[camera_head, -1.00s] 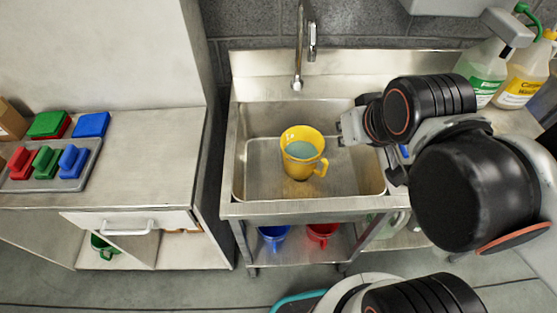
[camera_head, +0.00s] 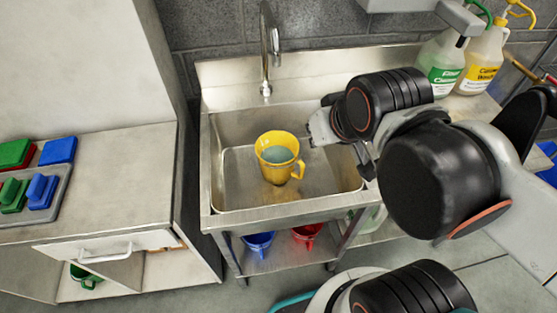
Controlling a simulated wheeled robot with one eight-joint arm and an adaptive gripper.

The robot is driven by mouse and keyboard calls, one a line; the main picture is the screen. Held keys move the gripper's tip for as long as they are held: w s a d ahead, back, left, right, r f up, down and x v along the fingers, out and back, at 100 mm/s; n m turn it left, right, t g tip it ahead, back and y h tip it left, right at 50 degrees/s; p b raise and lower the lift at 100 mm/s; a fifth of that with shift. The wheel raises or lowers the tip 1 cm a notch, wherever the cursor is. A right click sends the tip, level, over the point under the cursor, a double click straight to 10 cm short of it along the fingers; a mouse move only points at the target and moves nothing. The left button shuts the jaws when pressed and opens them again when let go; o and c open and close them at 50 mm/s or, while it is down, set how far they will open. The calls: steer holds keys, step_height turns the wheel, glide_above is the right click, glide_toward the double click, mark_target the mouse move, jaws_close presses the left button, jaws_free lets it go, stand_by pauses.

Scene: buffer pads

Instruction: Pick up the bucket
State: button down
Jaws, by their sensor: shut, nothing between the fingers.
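A yellow bucket-like jug (camera_head: 281,170) with a handle on its right side stands upright in the steel sink basin (camera_head: 235,185). Something bluish-grey shows inside it. My gripper (camera_head: 315,128) is at the right side of the basin, above and to the right of the yellow jug and apart from it. It is shut and empty; its fingertips are small in this view. A blue bucket (camera_head: 259,242) and a red bucket (camera_head: 307,235) sit on the shelf under the sink, partly hidden by the sink front.
A faucet (camera_head: 266,50) rises behind the basin. A green-labelled bottle (camera_head: 442,62) and a yellow-labelled bottle (camera_head: 483,62) stand at the right. Coloured pads (camera_head: 58,150) lie on the left counter (camera_head: 120,160). A green vessel (camera_head: 85,277) is in the cabinet below.

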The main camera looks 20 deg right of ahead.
stand_by(0.3)
steer(key=c, duration=1.5)
jaws_free()
steer(key=shift+w, duration=0.15)
steer(key=shift+c, duration=0.2)
steer(key=o, duration=0.4)
steer(key=shift+w+d, duration=0.1)
steer(key=shift+w, duration=0.25)
steer(key=o, duration=0.3)
steer(key=w+m, duration=0.1)
steer(key=w+f+m+g, duration=0.1)
steer(key=w, duration=0.1)
steer(key=w+d+f+m+g+b, duration=0.1)
steer(key=w, duration=0.1)
steer(key=shift+w+f, duration=0.15)
steer(key=shift+w, duration=0.05)
steer(key=m+g+b, duration=0.2)
steer(key=m+g, duration=0.3)
steer(key=m, duration=0.2)
glide_above(299, 160)
step_height(299, 160, down, 21)
steer(key=shift+m, duration=0.3)
step_height(299, 160, down, 9)
steer(key=b, duration=0.2)
steer(key=shift+b, duration=0.35)
steer(key=shift+f+b, duration=1.3)
steer(key=shift+f, duration=1.25)
